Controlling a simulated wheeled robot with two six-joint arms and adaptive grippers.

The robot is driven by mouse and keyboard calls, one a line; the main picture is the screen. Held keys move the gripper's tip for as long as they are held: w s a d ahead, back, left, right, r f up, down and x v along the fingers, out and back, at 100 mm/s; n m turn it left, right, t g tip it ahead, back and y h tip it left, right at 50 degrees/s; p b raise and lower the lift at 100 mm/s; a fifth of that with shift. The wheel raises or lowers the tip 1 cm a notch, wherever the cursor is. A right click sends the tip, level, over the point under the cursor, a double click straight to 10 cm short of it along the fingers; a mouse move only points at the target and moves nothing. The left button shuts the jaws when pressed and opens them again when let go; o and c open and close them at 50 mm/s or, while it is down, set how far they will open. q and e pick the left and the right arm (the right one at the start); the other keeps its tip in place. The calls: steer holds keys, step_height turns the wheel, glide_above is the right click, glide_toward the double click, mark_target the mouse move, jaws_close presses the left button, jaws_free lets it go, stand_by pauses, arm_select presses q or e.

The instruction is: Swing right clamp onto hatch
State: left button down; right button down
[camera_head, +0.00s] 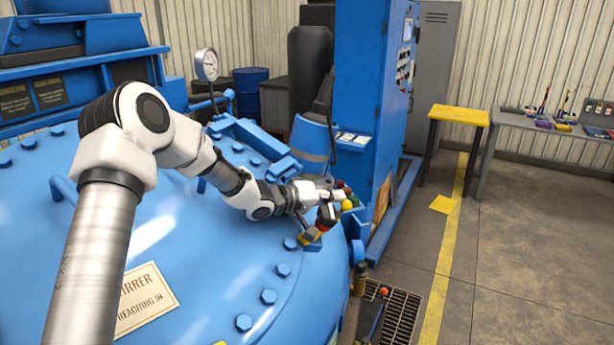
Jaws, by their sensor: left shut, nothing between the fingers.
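The hatch (210,270) is a large blue round lid with bolts along its rim and a warning plate. My left arm reaches over it from the left. My left gripper (328,210) is shut at the hatch's right rim. My right gripper is out of view.
Coloured knobs, one yellow (346,205), are just right of the gripper. A blue control cabinet (365,100) stands behind. A pressure gauge (207,65) rises at the hatch's back. A floor grate (392,312) is at lower right. The floor further right is open, before a workbench (545,125).

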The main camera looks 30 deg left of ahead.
arm_select(q)
steer(key=m+g+h, duration=0.1)
steer(key=d+m+g+h+p, duration=0.2)
steer(key=g, duration=0.1)
steer(key=shift+w+f, duration=0.25)
steer(key=shift+f, duration=0.05)
steer(key=m+g+h, duration=0.1)
steer(key=d+f+m+g, duration=0.1)
steer(key=g, duration=0.1)
steer(key=shift+s+d+h, duration=0.1)
steer(key=shift+d+h, duration=0.15)
steer(key=shift+h, duration=0.15)
steer(key=shift+s+d+g, duration=0.1)
steer(key=shift+d+g, duration=0.1)
steer(key=shift+g, duration=0.2)
steer(key=shift+s+d+f, duration=0.1)
steer(key=shift+d, duration=0.2)
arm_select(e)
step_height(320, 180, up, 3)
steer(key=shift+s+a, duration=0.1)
arm_select(q)
steer(key=shift+d, duration=0.1)
glide_toward(345, 206)
steer(key=shift+s, duration=0.15)
